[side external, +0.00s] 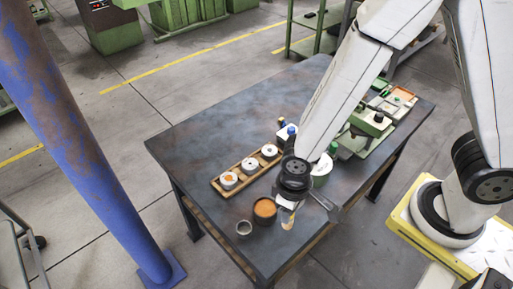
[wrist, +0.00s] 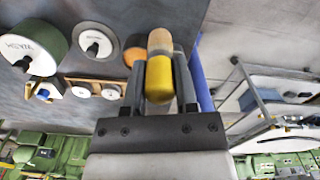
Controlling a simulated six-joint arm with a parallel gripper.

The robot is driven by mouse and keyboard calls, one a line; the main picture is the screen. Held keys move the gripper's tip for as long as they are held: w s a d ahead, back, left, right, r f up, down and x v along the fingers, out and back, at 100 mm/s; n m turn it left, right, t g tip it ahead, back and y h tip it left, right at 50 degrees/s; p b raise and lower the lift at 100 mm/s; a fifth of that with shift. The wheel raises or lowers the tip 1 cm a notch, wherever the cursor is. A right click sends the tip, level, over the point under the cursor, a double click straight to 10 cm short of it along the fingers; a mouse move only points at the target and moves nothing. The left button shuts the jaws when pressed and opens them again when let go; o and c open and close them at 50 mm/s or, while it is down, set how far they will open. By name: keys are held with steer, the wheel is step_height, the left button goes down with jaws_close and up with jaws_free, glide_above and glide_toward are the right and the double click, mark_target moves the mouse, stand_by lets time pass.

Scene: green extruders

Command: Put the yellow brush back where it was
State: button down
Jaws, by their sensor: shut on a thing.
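The yellow brush (wrist: 158,80) is between the two fingers of my gripper (wrist: 159,68) in the wrist view. It has a yellow body and a rounded tan end pointing away from the wrist. In the side external view my gripper (side external: 290,207) is over the front edge of the dark table, just right of a brown pot with orange contents (side external: 265,208). The brush's pale end (side external: 287,222) shows below the fingers there, and I cannot tell whether it touches the table.
A green machine (side external: 366,125) and an orange-lined box (side external: 401,96) are at right. The table's left part (side external: 215,125) is clear.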

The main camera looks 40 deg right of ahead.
steer(key=w+a+f, duration=0.4)
steer(key=w+f, duration=0.4)
steer(key=w, duration=0.2)
steer(key=shift+a, duration=0.25)
steer(key=shift+w+f, duration=0.1)
steer(key=shift+f, duration=0.05)
steer(key=shift+w+a+f, duration=0.1)
steer(key=shift+w+f, duration=0.1)
steer(key=shift+f, duration=1.6)
steer(key=shift+f, duration=0.15)
steer(key=shift+c, duration=1.9)
jaws_free()
